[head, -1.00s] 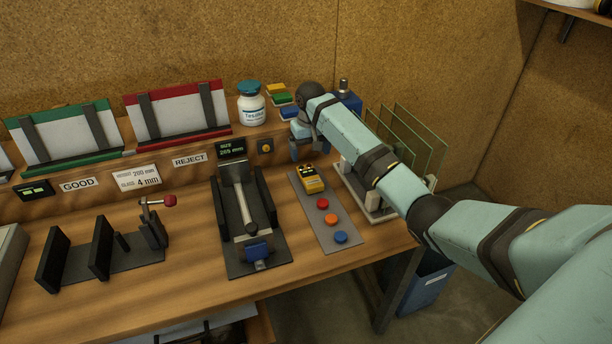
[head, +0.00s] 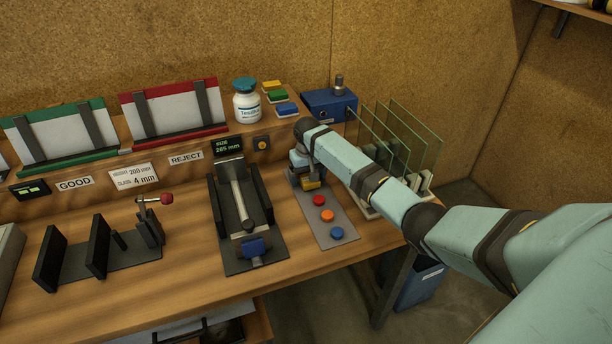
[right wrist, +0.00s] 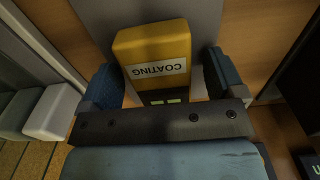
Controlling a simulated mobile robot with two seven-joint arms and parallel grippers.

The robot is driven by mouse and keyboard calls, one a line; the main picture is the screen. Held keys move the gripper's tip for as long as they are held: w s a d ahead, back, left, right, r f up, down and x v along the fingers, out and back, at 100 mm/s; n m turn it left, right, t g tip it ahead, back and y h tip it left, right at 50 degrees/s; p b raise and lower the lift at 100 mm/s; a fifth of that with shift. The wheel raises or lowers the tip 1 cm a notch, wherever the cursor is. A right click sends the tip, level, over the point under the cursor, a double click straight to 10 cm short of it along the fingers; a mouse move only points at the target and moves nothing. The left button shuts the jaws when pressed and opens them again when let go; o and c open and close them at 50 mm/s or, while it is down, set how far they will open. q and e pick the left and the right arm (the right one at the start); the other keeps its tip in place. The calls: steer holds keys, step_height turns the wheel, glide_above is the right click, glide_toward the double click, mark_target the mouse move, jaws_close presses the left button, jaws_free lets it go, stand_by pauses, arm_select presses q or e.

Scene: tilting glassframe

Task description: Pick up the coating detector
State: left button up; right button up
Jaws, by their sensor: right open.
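The coating detector is a small yellow box (right wrist: 155,50) with a white "COATING" label, between the two fingers in the right wrist view. In the head view only part of the yellow detector (head: 311,184) shows, at the back end of the grey plate, with my gripper over it. My right gripper (head: 304,181) is open and lowered onto the detector. In the right wrist view my right gripper (right wrist: 160,88) has one finger on each side of the detector; a small gap shows beside it. My left gripper is out of view.
The grey plate (head: 345,232) has red, orange and blue buttons in front of the detector. A measuring slide (head: 257,262) stands to its left. Upright glass panes in a rack (head: 425,185) stand right, close to my arm. A white bottle (head: 248,107) stands on the shelf behind.

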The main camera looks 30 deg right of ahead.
steer(key=shift+f+p, duration=0.25)
steer(key=shift+p, duration=0.1)
stand_by(0.6)
steer(key=c, duration=1.1)
